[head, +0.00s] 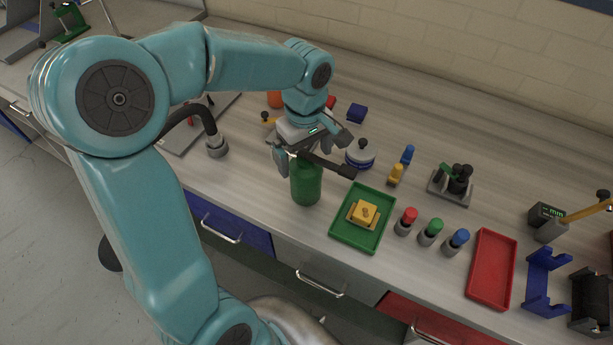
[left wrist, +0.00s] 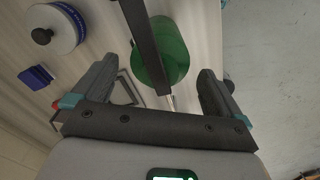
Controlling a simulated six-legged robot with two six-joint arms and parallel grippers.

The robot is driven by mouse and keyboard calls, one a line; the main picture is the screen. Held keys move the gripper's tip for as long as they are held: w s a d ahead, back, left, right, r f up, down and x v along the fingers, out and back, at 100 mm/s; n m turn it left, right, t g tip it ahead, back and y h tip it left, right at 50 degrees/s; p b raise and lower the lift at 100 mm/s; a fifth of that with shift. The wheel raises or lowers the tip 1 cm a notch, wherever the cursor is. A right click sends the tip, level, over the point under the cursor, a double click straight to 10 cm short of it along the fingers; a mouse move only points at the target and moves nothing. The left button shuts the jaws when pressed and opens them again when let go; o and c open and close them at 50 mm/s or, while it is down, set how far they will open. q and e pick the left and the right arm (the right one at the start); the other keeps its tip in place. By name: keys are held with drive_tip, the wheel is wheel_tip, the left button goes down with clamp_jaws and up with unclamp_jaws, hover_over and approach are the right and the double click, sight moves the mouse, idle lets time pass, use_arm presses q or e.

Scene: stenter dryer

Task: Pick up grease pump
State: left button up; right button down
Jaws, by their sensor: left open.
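The grease pump has a green cylindrical body (head: 306,183) and a dark lever (head: 335,168) on top. It stands upright on the bench near the front edge. My left gripper (head: 312,150) is open just above the pump's top, pointing down at it. In the left wrist view the green body (left wrist: 172,52) and the dark lever bar (left wrist: 146,40) show between and beyond the open fingers (left wrist: 155,88). The fingers do not appear closed on the pump. The pump's top is partly hidden by my gripper. My right gripper is not in view.
A green tray (head: 343,238) with a yellow block stands just right of the pump. A white round pot with a black knob (head: 360,154) is behind it. Several colour-capped bottles and a red tray (head: 491,268) lie further right. A black curved lamp-like arm (head: 213,140) is left.

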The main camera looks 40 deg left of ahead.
use_arm(q)
drive_tip(key=shift+s+d+f, duration=0.1)
drive_tip(key=shift+s+f, duration=0.1)
drive_tip(key=shift+f, duration=0.05)
drive_tip(key=f, duration=0.4)
drive_tip(key=shift+w+a+f+p, duration=0.2)
drive_tip(key=shift+w+f+p, duration=0.1)
drive_tip(key=shift+f+p, duration=0.1)
drive_tip(key=shift+s, duration=0.1)
drive_tip(key=shift+s+d+r, duration=0.1)
drive_tip(key=shift+c, duration=0.7)
drive_tip(key=c, duration=1.3)
drive_tip(key=shift+c, duration=0.2)
